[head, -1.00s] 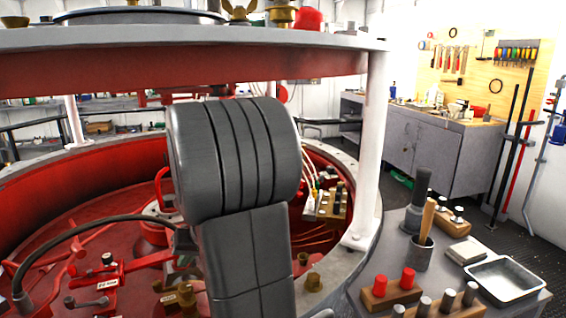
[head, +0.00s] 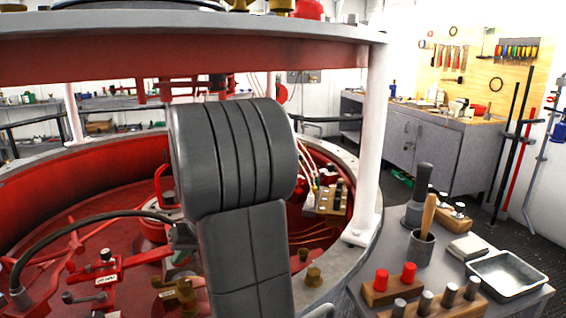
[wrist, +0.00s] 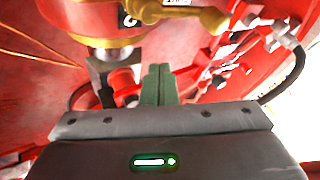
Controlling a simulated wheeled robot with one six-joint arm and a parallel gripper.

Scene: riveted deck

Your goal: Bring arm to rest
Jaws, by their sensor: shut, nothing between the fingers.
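My gripper (wrist: 158,84) shows in the wrist view as two greenish-grey fingers side by side, shut with nothing between them. Red machinery surrounds them in that view, with a round brass-rimmed fitting (wrist: 103,35) at the upper left and a yellow fitting (wrist: 195,17) above. I cannot tell whether the fingers touch any of it. In the head view my grey arm stands in front of the red-lined round well (head: 85,165) and hides its middle. The gripper itself is hidden there behind the arm.
A thick white post (head: 371,140) stands right of my arm, under the overhead ring (head: 200,50). A side table at the right holds a metal tray (head: 506,275), a cup (head: 420,248) and pegged wooden blocks (head: 393,288). A black hose (head: 75,227) curves at the left.

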